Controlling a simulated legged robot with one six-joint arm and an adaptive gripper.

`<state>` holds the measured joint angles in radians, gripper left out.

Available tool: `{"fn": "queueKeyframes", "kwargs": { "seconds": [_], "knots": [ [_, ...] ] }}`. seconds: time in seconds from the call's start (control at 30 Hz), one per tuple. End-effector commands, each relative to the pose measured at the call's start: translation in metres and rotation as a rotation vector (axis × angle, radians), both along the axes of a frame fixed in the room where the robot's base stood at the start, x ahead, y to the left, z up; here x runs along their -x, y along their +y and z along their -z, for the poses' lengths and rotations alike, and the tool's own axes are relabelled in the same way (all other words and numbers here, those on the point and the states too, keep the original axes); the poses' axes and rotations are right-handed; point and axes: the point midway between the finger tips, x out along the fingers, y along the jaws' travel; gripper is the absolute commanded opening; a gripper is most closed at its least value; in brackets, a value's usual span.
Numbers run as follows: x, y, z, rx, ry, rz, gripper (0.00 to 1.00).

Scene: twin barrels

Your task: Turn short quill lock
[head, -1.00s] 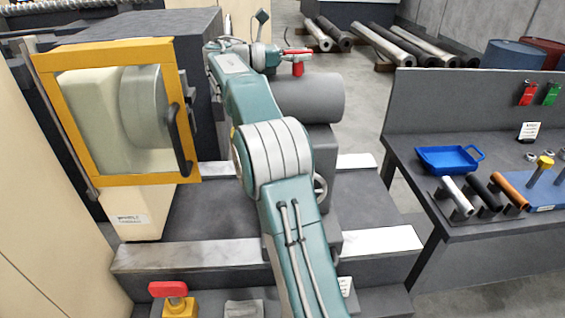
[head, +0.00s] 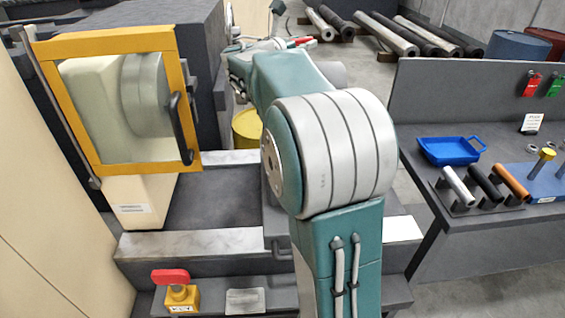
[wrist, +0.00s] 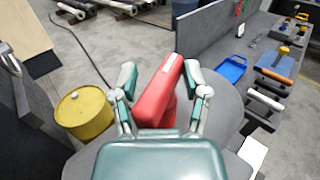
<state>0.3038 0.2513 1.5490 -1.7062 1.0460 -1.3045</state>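A red lever (wrist: 160,92), apparently the short quill lock, stands on the grey rounded tailstock (wrist: 222,100) in the wrist view. Only a small red bit of it (head: 302,41) shows past my arm in the head view. My gripper (wrist: 160,80) is open, with one finger on each side of the lever. The right finger looks close to the lever's upper end; I cannot tell if they touch. A gap shows by the left finger. My arm hides most of the tailstock in the head view.
A yellow drum (wrist: 84,115) stands on the floor beyond the tailstock. A yellow-framed guard (head: 110,165) is at left. Another red lever on a yellow block (head: 171,277) is in front. A bench (head: 440,200) with a blue tray (head: 450,151) is at right.

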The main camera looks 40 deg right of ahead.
Motion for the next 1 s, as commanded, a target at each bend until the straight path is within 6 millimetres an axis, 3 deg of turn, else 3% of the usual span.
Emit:
{"fn": "queueKeyframes", "kwargs": {
  "seconds": [0.57, 1.0],
  "knots": [
    [-0.002, 0.000, 0.000, 0.000, 0.002, -0.412, 0.57],
    [0.042, 0.062, -0.001, 0.001, -0.001, -0.422, 0.57]
  ]
}}
